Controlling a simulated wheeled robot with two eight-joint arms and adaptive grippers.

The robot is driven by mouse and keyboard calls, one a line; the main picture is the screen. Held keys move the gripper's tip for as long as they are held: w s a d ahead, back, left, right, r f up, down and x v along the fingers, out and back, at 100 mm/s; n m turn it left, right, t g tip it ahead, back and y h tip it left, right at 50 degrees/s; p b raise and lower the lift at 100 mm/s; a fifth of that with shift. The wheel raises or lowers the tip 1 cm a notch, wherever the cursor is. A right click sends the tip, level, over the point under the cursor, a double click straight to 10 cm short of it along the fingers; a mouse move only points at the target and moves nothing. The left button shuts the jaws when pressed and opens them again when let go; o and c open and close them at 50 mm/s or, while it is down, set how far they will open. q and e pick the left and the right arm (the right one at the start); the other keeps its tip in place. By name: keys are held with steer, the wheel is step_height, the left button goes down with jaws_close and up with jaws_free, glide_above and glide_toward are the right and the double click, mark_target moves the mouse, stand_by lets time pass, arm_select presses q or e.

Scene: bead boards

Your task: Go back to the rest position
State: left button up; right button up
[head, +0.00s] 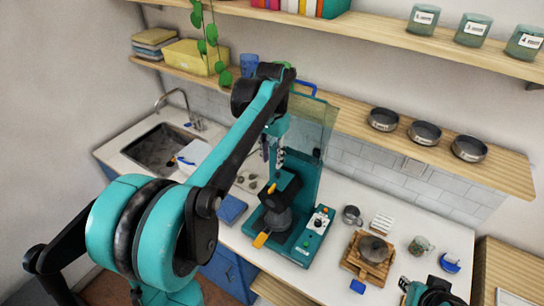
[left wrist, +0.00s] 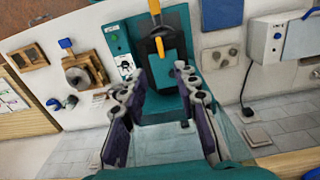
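My left arm reaches in from the left in the head view. Its gripper (head: 272,152) hangs above the back of a teal machine (head: 302,246), beside a clear teal-tinted panel (head: 312,140). In the left wrist view the two fingers of this gripper (left wrist: 161,76) stand apart with nothing between them. The machine (left wrist: 118,42), with its black part and orange handle (left wrist: 158,46), shows beyond the fingertips. A teal and black part of my right arm (head: 432,292) shows at the bottom right edge of the head view; its fingers cannot be made out.
A sink (head: 160,150) is at the left of the counter. A wooden stand with a round grey piece (head: 374,248), a metal cup (head: 352,214) and a white rack (head: 382,222) stand to the machine's right. A shelf with several dark bowls (head: 425,132) runs above the counter.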

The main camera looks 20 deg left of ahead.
arm_select(q)
steer(key=s+d+f+n+t+b, duration=0.1)
steer(key=s+d+f+t+b, duration=0.2)
steer(key=s+f+b, duration=0.6)
steer(key=s+d+f+t+b, duration=0.4)
steer(key=s+f+b, duration=0.5)
steer(key=f, duration=0.8)
steer(key=shift+s+d+f+n+b, duration=0.3)
steer(key=shift+f+n+b, duration=0.1)
steer(key=shift+b, duration=0.25)
